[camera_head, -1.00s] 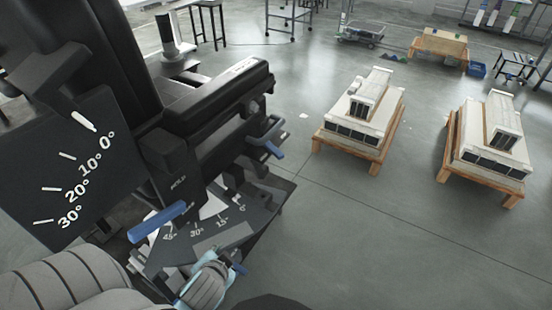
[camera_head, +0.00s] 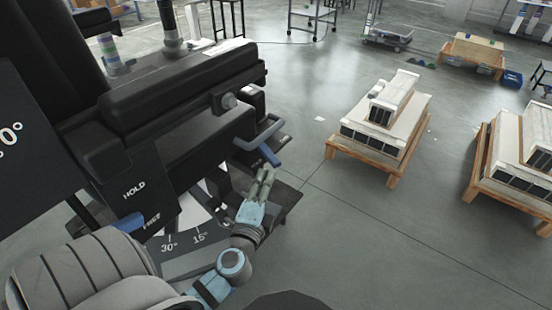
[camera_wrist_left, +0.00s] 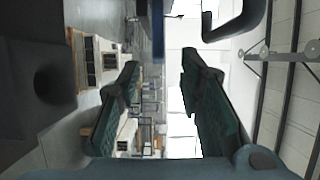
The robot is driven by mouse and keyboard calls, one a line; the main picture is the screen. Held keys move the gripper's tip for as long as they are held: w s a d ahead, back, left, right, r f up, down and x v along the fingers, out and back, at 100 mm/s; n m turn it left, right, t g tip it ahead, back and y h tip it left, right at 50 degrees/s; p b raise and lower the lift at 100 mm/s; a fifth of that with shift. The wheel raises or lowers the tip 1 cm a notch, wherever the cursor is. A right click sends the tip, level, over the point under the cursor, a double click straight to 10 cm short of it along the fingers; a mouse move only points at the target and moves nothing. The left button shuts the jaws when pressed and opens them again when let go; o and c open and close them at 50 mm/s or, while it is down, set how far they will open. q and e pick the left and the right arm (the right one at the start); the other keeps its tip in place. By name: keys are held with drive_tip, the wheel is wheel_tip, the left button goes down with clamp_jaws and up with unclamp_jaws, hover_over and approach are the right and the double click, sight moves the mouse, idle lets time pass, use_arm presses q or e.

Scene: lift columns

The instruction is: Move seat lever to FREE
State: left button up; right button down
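A dark seat unit (camera_head: 190,70) fills the left of the head view. Its side panel (camera_head: 135,185) reads HOLD, with a lower label that looks like FREE. A blue lever end (camera_head: 130,222) shows beside that lower label, partly hidden by my arm. My right gripper is not in view.
An angle plate (camera_head: 190,240) marked 15° and 30° lies below the seat. Wooden pallets with white units (camera_head: 385,125) stand on the floor to the right. The floor between the seat and the pallets is clear.

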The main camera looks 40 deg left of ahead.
sight(273, 166)
use_arm(q)
drive_tip(key=x, duration=0.9)
drive_tip(key=shift+w+f, duration=0.1)
drive_tip(key=shift+c, duration=0.4)
clamp_jaws()
